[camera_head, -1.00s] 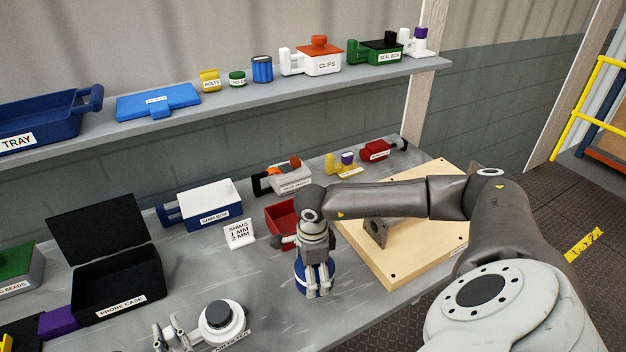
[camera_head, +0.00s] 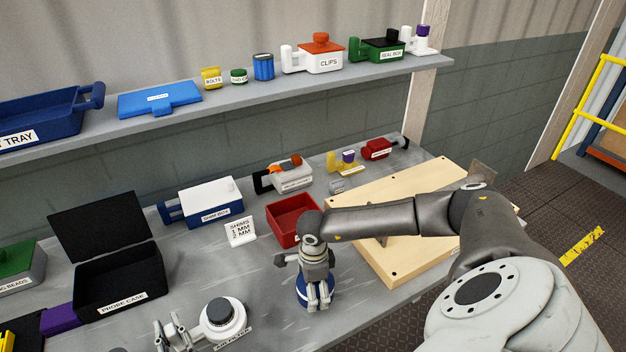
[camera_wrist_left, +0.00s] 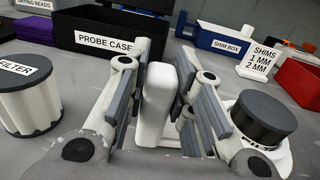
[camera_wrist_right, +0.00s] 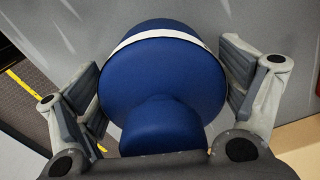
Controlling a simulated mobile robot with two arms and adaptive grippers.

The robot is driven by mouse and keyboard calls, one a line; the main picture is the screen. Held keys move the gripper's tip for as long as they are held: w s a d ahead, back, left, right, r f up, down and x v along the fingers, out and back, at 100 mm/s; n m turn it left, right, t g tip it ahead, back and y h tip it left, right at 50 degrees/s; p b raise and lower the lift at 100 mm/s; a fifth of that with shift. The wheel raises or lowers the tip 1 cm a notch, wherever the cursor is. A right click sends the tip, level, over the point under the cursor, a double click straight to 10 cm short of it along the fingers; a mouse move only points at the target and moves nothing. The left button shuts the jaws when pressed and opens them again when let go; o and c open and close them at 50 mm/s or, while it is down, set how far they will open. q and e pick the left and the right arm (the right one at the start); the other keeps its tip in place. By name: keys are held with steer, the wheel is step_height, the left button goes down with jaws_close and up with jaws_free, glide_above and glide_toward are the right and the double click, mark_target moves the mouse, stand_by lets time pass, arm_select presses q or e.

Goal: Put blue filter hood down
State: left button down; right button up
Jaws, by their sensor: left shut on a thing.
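The blue filter hood (camera_head: 302,291) is a round blue body with a white band, at the bench's front edge in the head view. In the right wrist view the hood (camera_wrist_right: 150,75) shows its wide disc and round grip end-on. My right gripper (camera_head: 319,303) is over it, its fingers on both sides of the grip, with gaps visible. Whether the hood's underside touches the bench is hidden. My left gripper (camera_wrist_left: 158,105) is shut on an upright white handle (camera_wrist_left: 158,75); what the handle belongs to is unclear. Beside it stands a white round part with a black cap (camera_head: 222,313).
A white cylinder labelled FILTER (camera_wrist_left: 30,100) stands left in the left wrist view. A red bin (camera_head: 290,238), a shims sign (camera_head: 240,232) and a black probe case (camera_head: 120,285) stand behind. A wooden board (camera_head: 395,270) lies right of my right gripper.

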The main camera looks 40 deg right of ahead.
arm_select(q)
steer(key=shift+s+f, duration=0.15)
steer(key=shift+f, duration=0.2)
arm_select(e)
steer(key=shift+o, duration=0.2)
step_height(320, 180, up, 12)
steer(key=shift+r, duration=0.15)
stand_by(0.4)
arm_select(q)
steer(key=c, duration=1.6)
jaws_free()
steer(key=o, duration=0.4)
steer(key=shift+r, duration=0.1)
arm_select(e)
steer(key=shift+d, duration=0.1)
arm_select(q)
steer(key=shift+w+r, duration=0.1)
steer(key=shift+w, duration=0.1)
steer(key=shift+s, duration=0.15)
